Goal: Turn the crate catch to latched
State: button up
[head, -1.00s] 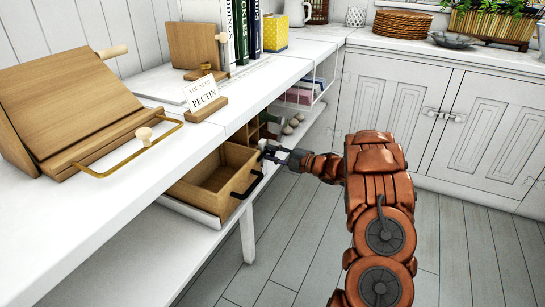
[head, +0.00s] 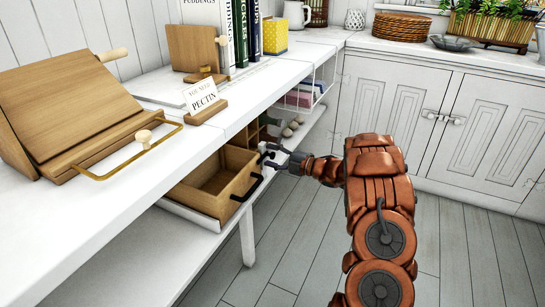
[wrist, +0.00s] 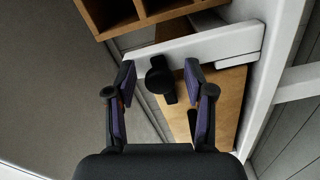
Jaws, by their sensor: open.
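My gripper (wrist: 160,73) is open, with one finger on each side of a black catch (wrist: 157,84) in the wrist view. The catch has a round knob and a short tab. It sits on a white rail (wrist: 222,44) and does not look gripped. A wooden crate (wrist: 222,90) lies beyond the rail. In the head view, the open-topped crate (head: 236,197) with a black front handle sits under the white counter. My gripper (head: 270,157) is at the crate's far right end there and largely hides the catch.
The white counter (head: 90,235) overhangs the crate on the left. A wooden divided box (wrist: 120,14) is near the rail. A counter leg (head: 247,240) stands below. The grey floor (head: 460,250) on the right is open.

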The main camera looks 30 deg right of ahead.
jog(key=v, duration=1.2)
dwell(0.4)
